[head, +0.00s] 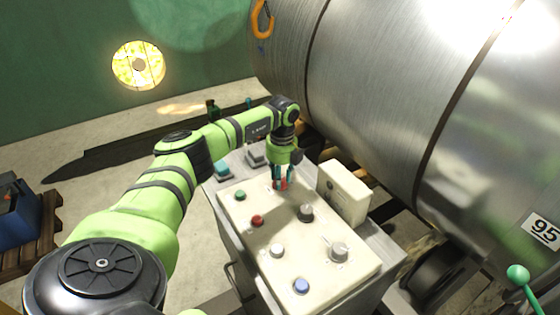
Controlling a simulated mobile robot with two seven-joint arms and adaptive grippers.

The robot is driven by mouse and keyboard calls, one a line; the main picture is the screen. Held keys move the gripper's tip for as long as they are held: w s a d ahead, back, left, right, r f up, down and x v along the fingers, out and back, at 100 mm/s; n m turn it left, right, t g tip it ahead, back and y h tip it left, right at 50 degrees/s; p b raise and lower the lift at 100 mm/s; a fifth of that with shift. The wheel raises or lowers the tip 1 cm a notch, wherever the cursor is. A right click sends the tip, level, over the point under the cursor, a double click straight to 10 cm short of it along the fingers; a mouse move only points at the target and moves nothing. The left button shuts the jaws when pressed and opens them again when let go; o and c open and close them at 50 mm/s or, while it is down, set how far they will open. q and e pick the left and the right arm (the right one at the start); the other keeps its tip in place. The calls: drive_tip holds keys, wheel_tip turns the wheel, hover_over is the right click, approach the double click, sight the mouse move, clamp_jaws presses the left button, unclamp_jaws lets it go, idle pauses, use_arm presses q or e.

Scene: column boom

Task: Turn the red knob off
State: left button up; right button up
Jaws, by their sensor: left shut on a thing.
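My left gripper (282,184) points down at the far end of the cream control panel (330,275). Its fingers are shut on the red knob (282,185). Only small red parts of the knob show between and below the fingers, so its pointer and angle are hidden. My right gripper is out of view.
A large metal tank (400,80) rises close behind.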

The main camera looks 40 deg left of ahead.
use_arm(q)
drive_tip(key=o, duration=1.1)
drive_tip(key=shift+o, duration=0.2)
wheel_tip(320, 180, up, 12)
drive_tip(key=shift+w+d, duration=0.15)
drive_tip(key=shift+w, duration=0.05)
